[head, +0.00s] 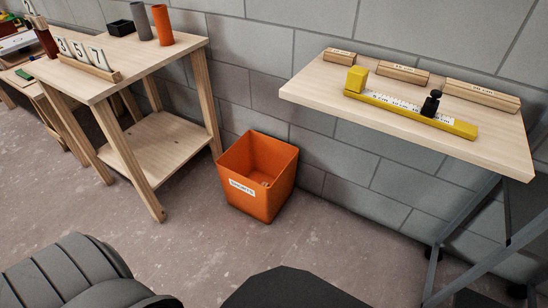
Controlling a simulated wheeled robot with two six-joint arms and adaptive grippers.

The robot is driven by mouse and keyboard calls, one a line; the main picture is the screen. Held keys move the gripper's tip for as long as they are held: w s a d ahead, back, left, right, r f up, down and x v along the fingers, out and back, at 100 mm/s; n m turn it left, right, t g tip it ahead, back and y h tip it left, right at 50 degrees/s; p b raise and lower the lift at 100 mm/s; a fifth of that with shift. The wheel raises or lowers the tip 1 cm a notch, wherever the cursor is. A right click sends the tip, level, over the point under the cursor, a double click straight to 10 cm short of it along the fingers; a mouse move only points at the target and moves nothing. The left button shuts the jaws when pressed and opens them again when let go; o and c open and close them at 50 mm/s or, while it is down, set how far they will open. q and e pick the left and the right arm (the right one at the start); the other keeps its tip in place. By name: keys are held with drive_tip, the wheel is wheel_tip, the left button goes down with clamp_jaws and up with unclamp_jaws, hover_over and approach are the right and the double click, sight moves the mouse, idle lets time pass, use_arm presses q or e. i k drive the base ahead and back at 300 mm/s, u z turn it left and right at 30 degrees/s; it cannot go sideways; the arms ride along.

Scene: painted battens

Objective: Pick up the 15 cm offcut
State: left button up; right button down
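Three labelled wooden pieces of different lengths lie in a row along the back of the pale right-hand table (310,85). The short piece (340,57) is at the left, the middle-length piece (403,74) is in the middle, and the longest piece (482,95) is at the right. Their labels are too small to read surely, so I cannot confirm which is the 15 cm offcut. A yellow measuring bar (462,128) with a white scale, a yellow end block (357,79) and a black knobbed slider (431,104) lies in front of them. Neither gripper is in view.
An orange bin (259,178) with a white label stands on the floor between the tables. The left wooden table (136,55) bears number cards (80,52), a black box (121,28), a grey cylinder (141,23) and an orange cylinder (162,25). A block wall stands behind.

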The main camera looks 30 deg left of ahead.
sight(419, 77)
drive_tip(key=u, duration=2.15)
drive_tip(key=i, duration=2.15)
drive_tip(key=z, duration=3.9)
